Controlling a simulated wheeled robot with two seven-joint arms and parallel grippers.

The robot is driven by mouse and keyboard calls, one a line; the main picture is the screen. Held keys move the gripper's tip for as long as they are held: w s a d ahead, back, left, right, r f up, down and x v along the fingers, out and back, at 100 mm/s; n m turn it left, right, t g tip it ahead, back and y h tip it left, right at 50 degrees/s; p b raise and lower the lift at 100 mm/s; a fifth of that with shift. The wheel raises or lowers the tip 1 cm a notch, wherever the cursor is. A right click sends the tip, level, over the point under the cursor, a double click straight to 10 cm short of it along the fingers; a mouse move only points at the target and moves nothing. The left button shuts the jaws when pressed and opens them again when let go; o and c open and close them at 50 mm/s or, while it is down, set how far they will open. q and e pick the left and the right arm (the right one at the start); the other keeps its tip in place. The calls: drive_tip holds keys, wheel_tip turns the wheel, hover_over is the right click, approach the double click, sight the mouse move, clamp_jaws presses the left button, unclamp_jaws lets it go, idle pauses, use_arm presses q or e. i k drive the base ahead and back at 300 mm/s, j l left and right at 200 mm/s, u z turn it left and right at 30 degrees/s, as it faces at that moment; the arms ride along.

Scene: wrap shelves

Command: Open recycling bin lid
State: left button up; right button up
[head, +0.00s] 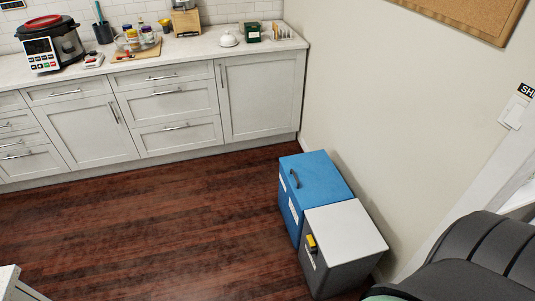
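A blue bin (287,212) stands on the floor against the wall, right of the centre of the head view. Its flat blue lid (322,178) appears shut, with a dark curved handle (295,179) near its left edge. A white label (293,211) is on the bin's front face. A grey bin (335,281) with a light grey top (346,230) stands right beside it, closer to me, and hides part of the blue bin. Neither of my grippers shows in the head view.
White cabinets (165,110) with a crowded countertop (195,46) line the back wall. The dark wood floor (150,225) left of the bins is clear. A pale counter corner (8,278) shows at lower left. A large dark rounded shape fills the lower right.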

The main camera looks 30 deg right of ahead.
sight(314, 179)
drive_tip(key=i+u, duration=0.1)
drive_tip(key=i, duration=0.85)
drive_tip(key=i+l+u, duration=0.1)
drive_tip(key=i, duration=0.85)
drive_tip(key=l, duration=0.1)
